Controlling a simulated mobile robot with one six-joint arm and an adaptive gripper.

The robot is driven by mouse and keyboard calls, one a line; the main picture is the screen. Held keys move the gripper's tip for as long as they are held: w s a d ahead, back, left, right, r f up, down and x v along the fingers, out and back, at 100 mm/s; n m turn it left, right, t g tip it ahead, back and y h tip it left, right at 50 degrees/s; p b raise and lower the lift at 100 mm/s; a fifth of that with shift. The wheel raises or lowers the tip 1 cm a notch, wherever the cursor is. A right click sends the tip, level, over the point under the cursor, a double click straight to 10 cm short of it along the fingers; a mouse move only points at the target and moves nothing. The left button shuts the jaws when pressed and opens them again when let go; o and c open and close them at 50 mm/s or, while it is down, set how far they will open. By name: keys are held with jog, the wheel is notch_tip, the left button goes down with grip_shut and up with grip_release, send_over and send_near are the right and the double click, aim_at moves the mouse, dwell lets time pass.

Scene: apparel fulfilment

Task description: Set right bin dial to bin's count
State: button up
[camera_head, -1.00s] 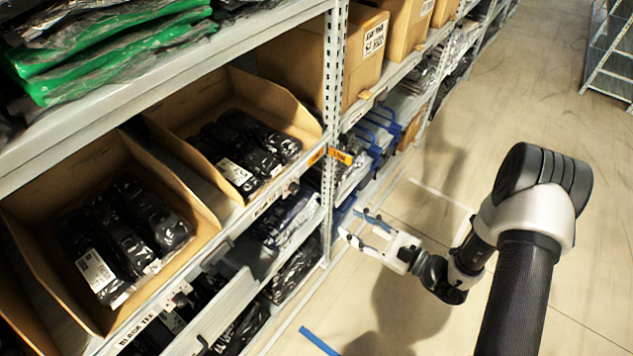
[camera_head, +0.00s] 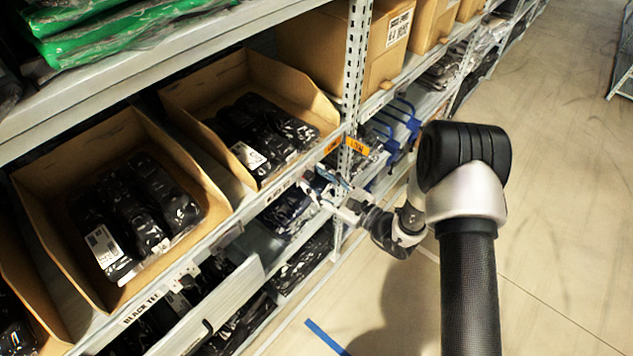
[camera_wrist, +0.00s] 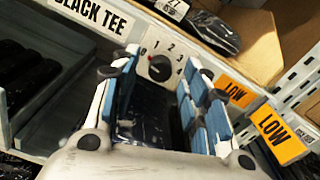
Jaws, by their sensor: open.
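The right bin (camera_head: 185,90) is an open cardboard bin on the shelf in the head view. It holds black bagged packs (camera_head: 262,135) side by side; three seem to show, but edges blur together. Its dial (camera_wrist: 159,68) is a dark round knob on a pale plate in the wrist view, with 1, 2, 3 and 4 printed around it. I cannot tell its setting surely. My gripper (camera_wrist: 160,88) is open and empty, with blue-padded fingers either side of the dial in the picture, apparently short of it. In the head view my gripper (camera_head: 315,187) is at the shelf edge.
The left bin (camera_head: 60,225) also holds black packs. A BLACK TEE label (camera_wrist: 92,14) is left of the dial, and orange LOW tags (camera_wrist: 278,135) are right, by the perforated upright (camera_head: 354,75). The aisle floor (camera_head: 560,200) is clear.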

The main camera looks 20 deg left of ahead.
jog(key=shift+w+a, duration=0.2)
jog(key=shift+a, duration=0.2)
grip_shut()
dwell(0.4)
